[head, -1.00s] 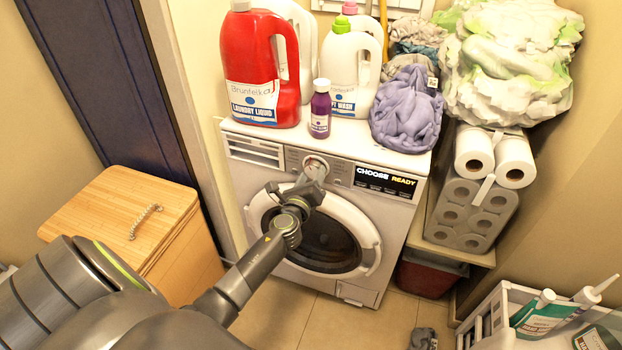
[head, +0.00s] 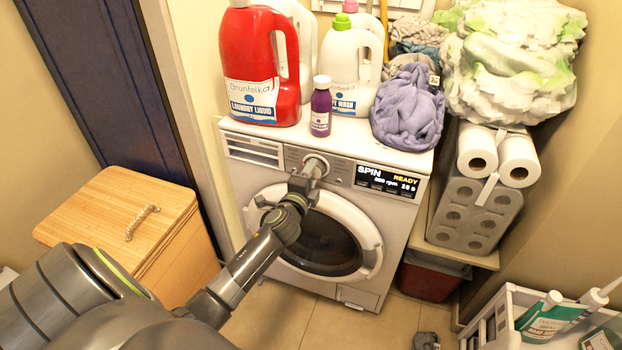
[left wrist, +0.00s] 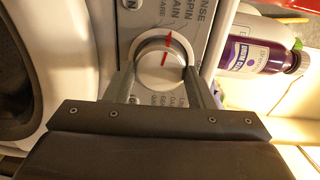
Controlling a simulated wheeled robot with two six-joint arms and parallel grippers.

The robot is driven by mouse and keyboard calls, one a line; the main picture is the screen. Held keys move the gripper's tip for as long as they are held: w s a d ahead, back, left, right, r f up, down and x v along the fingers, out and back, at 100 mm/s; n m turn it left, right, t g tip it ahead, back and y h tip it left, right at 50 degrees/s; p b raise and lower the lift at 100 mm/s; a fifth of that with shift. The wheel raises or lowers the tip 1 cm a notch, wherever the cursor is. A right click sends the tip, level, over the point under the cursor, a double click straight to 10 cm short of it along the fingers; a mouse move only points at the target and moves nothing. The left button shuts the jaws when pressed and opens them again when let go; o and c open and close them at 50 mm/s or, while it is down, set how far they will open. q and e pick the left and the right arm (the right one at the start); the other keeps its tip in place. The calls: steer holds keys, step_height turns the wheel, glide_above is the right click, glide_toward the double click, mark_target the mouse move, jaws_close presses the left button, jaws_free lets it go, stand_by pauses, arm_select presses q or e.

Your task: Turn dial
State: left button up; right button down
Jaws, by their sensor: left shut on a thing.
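The washing machine (head: 255,182) stands against the back wall with its round door closed. Its dial (head: 317,167) is on the front panel, and in the left wrist view the silver dial (left wrist: 160,64) has a red pointer aimed near the SPIN label. The display (head: 387,181) reads "SPIN", "READY" and an rpm value. My left gripper (head: 305,178) is at the panel, shut on the dial. In the left wrist view its fingers (left wrist: 160,80) sit on both sides of the dial. My right gripper is not in view.
Detergent bottles (head: 262,70), a small purple bottle (head: 321,108) and a purple cloth (head: 408,108) sit on the washer. A wooden box (head: 110,215) stands at left. Paper rolls (head: 470,205) stand at right, above a red bin (head: 428,280). A white crate (head: 500,318) is front right.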

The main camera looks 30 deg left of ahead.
arm_select(q)
steer(key=shift+a+f+n+h+b, duration=0.15)
steer(key=shift+n+b, duration=1.25)
steer(key=shift+n, duration=1.65)
steer(key=shift+r+n+h+b, duration=0.1)
steer(key=shift+n+h+b, duration=0.15)
steer(key=shift+n+b, duration=2)
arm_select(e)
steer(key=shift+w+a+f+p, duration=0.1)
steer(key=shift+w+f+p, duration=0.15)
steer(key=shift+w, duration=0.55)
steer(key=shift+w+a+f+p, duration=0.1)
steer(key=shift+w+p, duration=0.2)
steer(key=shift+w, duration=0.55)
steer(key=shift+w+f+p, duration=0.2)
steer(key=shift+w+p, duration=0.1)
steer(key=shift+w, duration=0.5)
arm_select(q)
steer(key=shift+f+n, duration=0.1)
steer(key=shift+n, duration=0.7)
steer(key=o, duration=1)
steer(key=shift+c, duration=0.2)
steer(key=f+v, duration=0.1)
steer(key=v, duration=1.6)
steer(key=shift+s+r, duration=0.25)
steer(key=shift+s, duration=0.05)
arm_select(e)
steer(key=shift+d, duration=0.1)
